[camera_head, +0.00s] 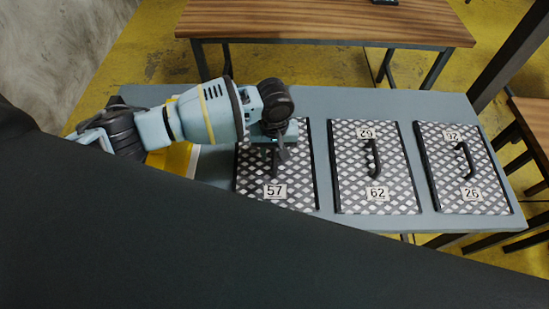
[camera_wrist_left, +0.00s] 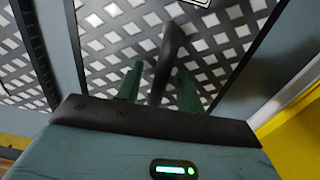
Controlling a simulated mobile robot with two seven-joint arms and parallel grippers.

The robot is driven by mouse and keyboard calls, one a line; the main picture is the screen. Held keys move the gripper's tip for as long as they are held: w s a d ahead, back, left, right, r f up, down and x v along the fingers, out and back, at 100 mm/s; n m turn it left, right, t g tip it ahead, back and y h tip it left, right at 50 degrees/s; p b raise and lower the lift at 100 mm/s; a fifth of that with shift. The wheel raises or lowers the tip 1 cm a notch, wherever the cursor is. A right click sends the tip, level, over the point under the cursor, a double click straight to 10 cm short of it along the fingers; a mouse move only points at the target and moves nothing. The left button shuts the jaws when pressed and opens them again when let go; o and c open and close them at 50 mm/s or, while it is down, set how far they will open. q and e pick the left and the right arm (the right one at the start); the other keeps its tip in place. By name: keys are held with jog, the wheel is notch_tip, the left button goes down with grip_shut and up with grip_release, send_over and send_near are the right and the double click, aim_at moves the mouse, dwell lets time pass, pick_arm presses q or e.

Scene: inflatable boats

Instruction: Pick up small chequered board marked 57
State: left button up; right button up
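The small chequered board marked 57 (camera_head: 298,172) lies flat on the grey table, leftmost of three similar boards. Its label 57 (camera_head: 275,191) shows near its front edge. My left gripper (camera_head: 277,158) is over the board and hides much of its handle in the head view. In the left wrist view the board (camera_wrist_left: 215,40) fills the background. Its dark handle (camera_wrist_left: 168,45) stands between the two green fingers of my left gripper (camera_wrist_left: 158,85). The fingers look open, one on each side of the handle, with a gap at the left finger. My right gripper is not in view.
A board marked 62 (camera_head: 350,178) and a board marked 26 (camera_head: 445,180) lie to the right on the grey table (camera_head: 360,102). A yellow object (camera_head: 172,160) is at the left, under my arm. A wooden table (camera_head: 330,22) stands behind.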

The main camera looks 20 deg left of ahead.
aim_at(274, 150)
pick_arm(q)
grip_shut()
jog(key=shift+w+r, duration=0.1)
jog(key=shift+r, duration=0.1)
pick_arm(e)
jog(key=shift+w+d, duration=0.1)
